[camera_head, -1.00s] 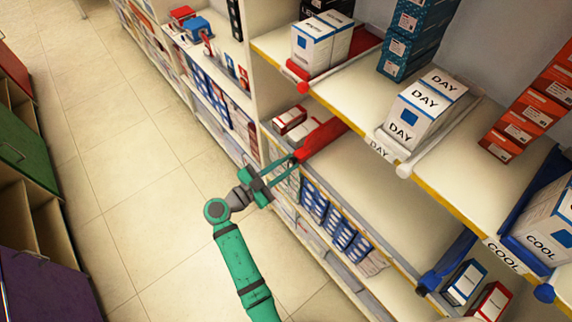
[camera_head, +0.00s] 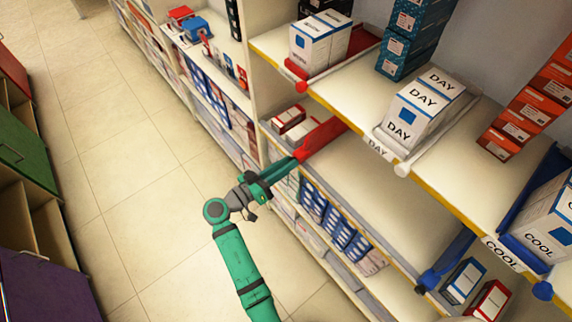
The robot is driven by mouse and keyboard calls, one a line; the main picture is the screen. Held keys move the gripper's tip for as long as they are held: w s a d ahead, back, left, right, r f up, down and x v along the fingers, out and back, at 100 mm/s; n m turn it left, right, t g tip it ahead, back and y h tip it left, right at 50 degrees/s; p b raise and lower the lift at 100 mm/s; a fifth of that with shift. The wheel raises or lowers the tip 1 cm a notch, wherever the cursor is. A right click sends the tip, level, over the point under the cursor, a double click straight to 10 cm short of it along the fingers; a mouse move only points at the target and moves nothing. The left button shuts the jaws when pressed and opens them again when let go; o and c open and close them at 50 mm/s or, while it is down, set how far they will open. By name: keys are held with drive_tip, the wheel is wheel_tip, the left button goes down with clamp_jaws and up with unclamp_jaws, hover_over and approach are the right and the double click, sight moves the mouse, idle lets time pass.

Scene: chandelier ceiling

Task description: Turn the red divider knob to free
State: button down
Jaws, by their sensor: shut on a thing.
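A red divider (camera_head: 322,136) stands at the left end of the middle shelf, with its front end at the shelf edge. My gripper (camera_head: 297,160) reaches up from the lower left to this front end. Its green fingers are close together and shut on the red divider knob, which they mostly hide. A second red divider on the upper shelf shows its round red knob (camera_head: 302,87) at the front edge, apart from my gripper.
Small red-and-white boxes (camera_head: 290,120) lie just left of the held divider. White DAY boxes (camera_head: 420,108) and a white divider (camera_head: 403,169) are above right. A blue divider (camera_head: 448,262) is at lower right. The middle shelf between is bare, and the floor (camera_head: 130,215) is open.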

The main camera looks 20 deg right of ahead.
drive_tip(key=n, duration=0.8)
drive_tip(key=shift+w+a+f, duration=0.1)
drive_tip(key=shift+w, duration=0.05)
idle(0.4)
drive_tip(key=c, duration=1.6)
unclamp_jaws()
drive_tip(key=shift+o, duration=0.2)
